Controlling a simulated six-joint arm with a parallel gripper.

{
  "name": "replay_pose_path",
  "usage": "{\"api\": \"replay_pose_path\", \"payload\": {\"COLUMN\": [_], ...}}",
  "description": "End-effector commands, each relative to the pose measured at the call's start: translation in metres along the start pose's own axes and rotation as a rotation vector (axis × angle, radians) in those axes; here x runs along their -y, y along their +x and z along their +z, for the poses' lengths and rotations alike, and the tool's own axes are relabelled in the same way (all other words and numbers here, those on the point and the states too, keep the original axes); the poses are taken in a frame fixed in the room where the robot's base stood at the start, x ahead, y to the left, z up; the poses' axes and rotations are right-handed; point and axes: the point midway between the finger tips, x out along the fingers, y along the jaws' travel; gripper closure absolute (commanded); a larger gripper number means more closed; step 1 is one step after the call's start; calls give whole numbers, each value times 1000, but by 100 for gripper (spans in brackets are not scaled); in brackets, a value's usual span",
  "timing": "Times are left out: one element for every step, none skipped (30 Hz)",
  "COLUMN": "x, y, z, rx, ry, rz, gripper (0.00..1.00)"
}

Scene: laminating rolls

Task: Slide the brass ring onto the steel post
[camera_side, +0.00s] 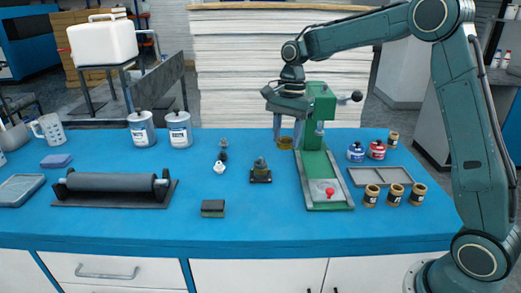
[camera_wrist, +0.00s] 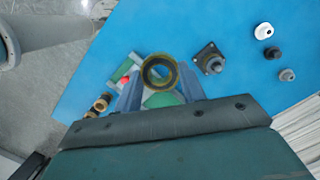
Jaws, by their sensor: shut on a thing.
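My gripper (camera_side: 287,138) is shut on the brass ring (camera_side: 285,143) and holds it above the blue bench, beside the green press. In the wrist view the ring (camera_wrist: 159,73) sits between the two fingers of my gripper (camera_wrist: 160,84), with its opening facing the camera. The steel post (camera_side: 260,162) stands upright on a dark square base, left of the ring and lower in the side view. In the wrist view the post (camera_wrist: 212,64) is to the right of the ring, clear of it.
The green press (camera_side: 318,105) stands close right of my gripper. Small knob-like parts (camera_side: 220,167) stand left of the post, and a dark block (camera_side: 213,208) lies in front. A grey tray (camera_side: 380,175) and several small jars are at right. A dark roller (camera_side: 110,182) lies at left.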

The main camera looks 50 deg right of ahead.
Motion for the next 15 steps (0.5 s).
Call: {"api": "replay_pose_path", "payload": {"x": [8, 13, 20, 25, 30, 36, 41, 46, 53, 57, 62, 68, 72, 77, 82], "y": [2, 3, 5, 6, 7, 9, 11, 12, 14, 16, 17, 20, 21, 23, 25], "z": [-5, -8, -12, -14, -17, -21, -24, -27, -31, -34, -37, -40, -44, -46, -50], "rx": [-1, -3, -4, -4, -5, -6, -6, -6, -6, -6, -5, -5, -4, -3, -2], "ry": [44, 74, 115, 147, 179, 222, 254, 286, 328, 360, 392, 436, 468, 500, 541], "rz": [-6, -11, -17, -21, -26, -32, -36, -42, -48, -52, -57, -64, -69, -74, -79], "gripper": [86, 86, 86, 86, 86, 86, 86, 86, 86, 86, 86, 86, 86, 86, 86]}}
